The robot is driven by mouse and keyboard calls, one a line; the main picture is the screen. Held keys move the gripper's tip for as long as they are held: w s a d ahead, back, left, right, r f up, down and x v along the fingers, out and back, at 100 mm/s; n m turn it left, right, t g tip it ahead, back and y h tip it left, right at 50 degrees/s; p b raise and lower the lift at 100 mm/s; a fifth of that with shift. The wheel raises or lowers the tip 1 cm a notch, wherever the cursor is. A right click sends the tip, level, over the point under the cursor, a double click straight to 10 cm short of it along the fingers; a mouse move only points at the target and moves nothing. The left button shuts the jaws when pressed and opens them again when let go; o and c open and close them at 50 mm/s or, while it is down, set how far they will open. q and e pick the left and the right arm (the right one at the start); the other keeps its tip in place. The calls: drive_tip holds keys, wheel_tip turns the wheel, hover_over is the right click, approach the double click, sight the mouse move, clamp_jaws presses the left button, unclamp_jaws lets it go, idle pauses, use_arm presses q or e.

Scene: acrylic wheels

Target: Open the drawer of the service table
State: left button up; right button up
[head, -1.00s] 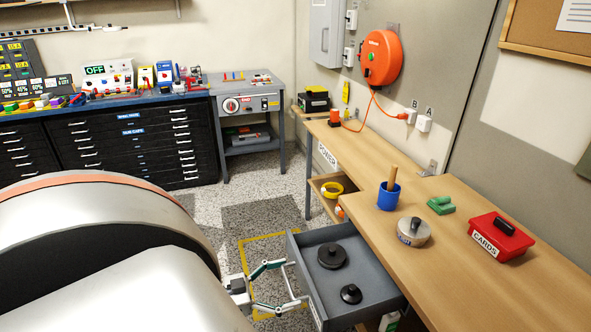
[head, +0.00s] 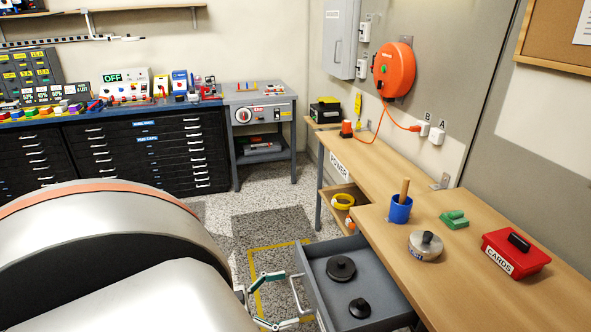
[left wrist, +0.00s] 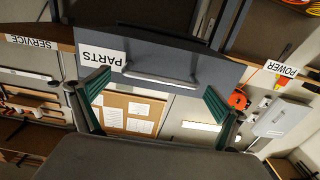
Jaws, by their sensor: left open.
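The grey drawer (head: 391,294) stands pulled out from under the wooden table (head: 480,285) in the head view. A black knobbed disc (head: 341,268) and a smaller black knobbed piece (head: 360,308) lie in it. In the left wrist view its front (left wrist: 180,58) bears a PARTS label and a bar handle (left wrist: 160,76). My left gripper (head: 284,298) is open just outside the drawer front. In the left wrist view its green-padded fingers (left wrist: 158,92) stand apart, to either side of the handle, with nothing held. My right gripper is not in view.
A blue cup (head: 400,210), a grey knobbed lid (head: 425,247), a green block (head: 454,219) and a red CARDS box (head: 515,254) stand on the tabletop. A wooden drawer (head: 343,205) is beyond the grey one. Speckled floor (head: 215,215) is clear left of the table.

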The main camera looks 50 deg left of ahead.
use_arm(q)
drive_tip(key=v, duration=0.9)
drive_tip(key=shift+s, duration=0.3)
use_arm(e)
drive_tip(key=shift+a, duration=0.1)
